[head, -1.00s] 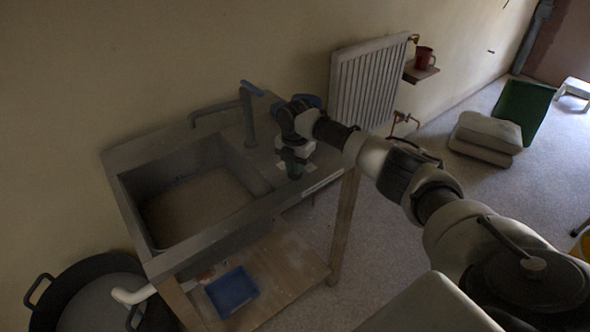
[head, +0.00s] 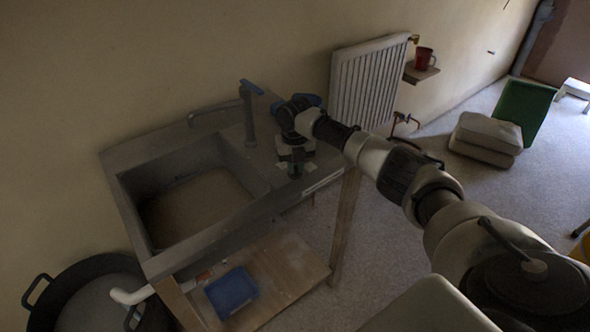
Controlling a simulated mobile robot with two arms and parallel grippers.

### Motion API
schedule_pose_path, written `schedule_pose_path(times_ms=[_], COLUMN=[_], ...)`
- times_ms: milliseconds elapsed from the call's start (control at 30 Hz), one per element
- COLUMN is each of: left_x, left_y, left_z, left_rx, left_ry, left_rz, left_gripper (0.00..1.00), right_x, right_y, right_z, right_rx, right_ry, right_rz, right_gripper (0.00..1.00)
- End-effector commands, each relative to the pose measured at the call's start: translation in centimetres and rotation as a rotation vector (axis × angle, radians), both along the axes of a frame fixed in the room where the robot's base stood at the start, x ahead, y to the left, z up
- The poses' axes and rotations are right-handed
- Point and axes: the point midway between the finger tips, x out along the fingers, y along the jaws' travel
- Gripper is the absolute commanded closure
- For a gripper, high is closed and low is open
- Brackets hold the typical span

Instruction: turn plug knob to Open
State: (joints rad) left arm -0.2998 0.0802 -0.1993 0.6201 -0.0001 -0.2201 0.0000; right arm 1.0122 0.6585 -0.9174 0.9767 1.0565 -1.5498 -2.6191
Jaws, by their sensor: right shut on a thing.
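My right gripper (head: 295,168) points down at the right end of the sink counter, beside the basin. It is shut on a small dark green thing, which looks like the plug knob (head: 295,171). The fingers and wrist cover most of the knob, so its setting cannot be read. Small pale labels (head: 310,166) lie on the counter beside it. The sink basin (head: 200,205) holds murky brownish water or residue. My left gripper is not in view.
A tap (head: 248,115) with a blue lever stands behind the basin, left of my right arm. A blue tray (head: 231,292) lies on the lower wooden shelf. A black tub (head: 85,295) stands at lower left. A white radiator (head: 368,85) is on the wall behind.

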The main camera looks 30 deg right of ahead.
Motion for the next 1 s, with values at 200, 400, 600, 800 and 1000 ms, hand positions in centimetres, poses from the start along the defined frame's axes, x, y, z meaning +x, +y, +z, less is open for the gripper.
schedule_pose_path(times_ms=[200,400,600,800,1000], left_x=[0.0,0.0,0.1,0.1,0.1], left_y=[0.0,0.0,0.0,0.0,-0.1], left_z=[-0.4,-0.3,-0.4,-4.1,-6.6], left_rx=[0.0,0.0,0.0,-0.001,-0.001], left_ry=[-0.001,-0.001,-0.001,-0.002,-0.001], left_rz=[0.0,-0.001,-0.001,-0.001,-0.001], left_gripper=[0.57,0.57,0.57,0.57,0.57], right_x=[0.0,0.0,0.0,0.2,0.1], right_y=[0.0,0.0,0.0,0.0,0.0], right_z=[-0.1,-0.1,-0.1,-0.8,-0.5], right_rx=[0.0,0.0,0.0,-0.003,-0.002], right_ry=[0.0,0.001,0.001,-0.006,-0.006], right_rz=[0.224,0.252,0.295,0.397,0.445], right_gripper=[1.0,1.0,1.0,1.0,1.0])
